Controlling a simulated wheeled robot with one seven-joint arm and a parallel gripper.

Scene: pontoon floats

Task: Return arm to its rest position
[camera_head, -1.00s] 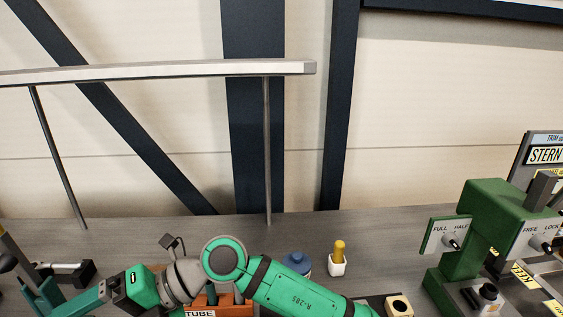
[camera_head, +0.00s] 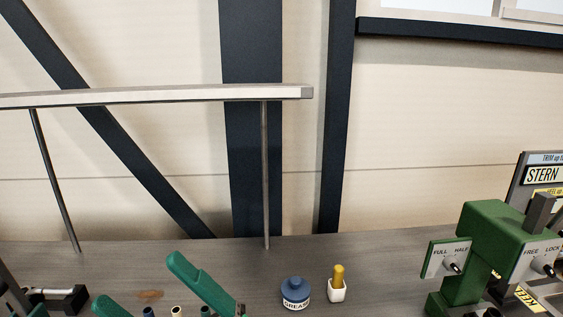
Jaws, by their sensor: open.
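My gripper (camera_head: 140,281) shows at the bottom left of the head view as two green fingers. They slant up and to the left, with a wide gap between them. It is open and I see nothing held in it. The rest of my arm is below the picture's edge, so its full pose is hidden.
A blue GREASE pot (camera_head: 295,295) and a white holder (camera_head: 337,291) with a yellow top stand right of my gripper. A green machine (camera_head: 484,243) with switches is at the right. A lamp bar (camera_head: 160,96) on posts spans the left. The bench (camera_head: 385,262) is clear mid-right.

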